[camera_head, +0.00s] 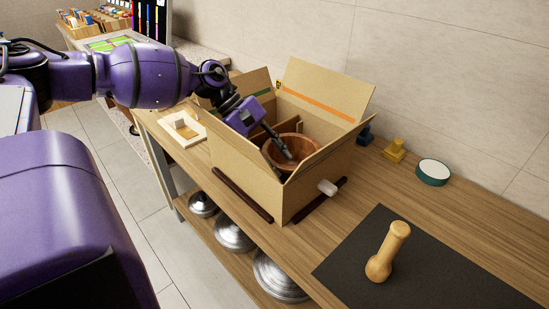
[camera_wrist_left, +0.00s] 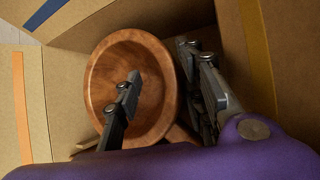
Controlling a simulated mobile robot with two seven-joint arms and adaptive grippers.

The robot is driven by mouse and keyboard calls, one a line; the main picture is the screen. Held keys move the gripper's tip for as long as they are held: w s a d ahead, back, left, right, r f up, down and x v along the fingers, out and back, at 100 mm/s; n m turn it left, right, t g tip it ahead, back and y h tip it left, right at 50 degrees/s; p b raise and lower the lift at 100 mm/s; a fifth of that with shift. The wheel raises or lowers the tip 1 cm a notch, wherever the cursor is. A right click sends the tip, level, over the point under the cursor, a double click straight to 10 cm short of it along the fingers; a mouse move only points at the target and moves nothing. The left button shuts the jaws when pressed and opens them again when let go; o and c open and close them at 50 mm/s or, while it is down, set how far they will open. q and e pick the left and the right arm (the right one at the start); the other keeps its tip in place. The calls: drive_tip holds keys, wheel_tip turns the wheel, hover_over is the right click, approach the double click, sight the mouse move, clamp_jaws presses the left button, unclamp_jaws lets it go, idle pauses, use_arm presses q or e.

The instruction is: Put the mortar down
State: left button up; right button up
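The mortar (camera_head: 303,146) is a round reddish-brown wooden bowl inside the open cardboard box (camera_head: 243,163). In the left wrist view the mortar (camera_wrist_left: 97,82) shows its hollow and rim. My left gripper (camera_head: 278,146) reaches down into the box from the left. In the wrist view this gripper (camera_wrist_left: 160,66) has one finger over the hollow and the other outside the right rim, with visible space between them, so it looks open around the wall. Contact with the wall is hard to tell. The mortar's underside is hidden. My right gripper is not in view.
A wooden pestle (camera_head: 388,252) stands on a dark mat (camera_head: 430,275) at front right. Metal lids (camera_head: 234,234) lie on the lower shelf.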

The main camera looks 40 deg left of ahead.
use_arm(q)
drive_tip(key=p+v, duration=0.6)
drive_tip(key=v, duration=0.7)
drive_tip(key=shift+d+r, duration=0.2)
drive_tip(key=shift+d, duration=0.1)
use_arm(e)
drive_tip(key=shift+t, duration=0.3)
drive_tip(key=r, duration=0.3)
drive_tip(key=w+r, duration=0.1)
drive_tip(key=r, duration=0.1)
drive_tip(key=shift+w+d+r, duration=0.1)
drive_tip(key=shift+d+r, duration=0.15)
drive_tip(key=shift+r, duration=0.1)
use_arm(q)
drive_tip(key=shift+w, duration=0.1)
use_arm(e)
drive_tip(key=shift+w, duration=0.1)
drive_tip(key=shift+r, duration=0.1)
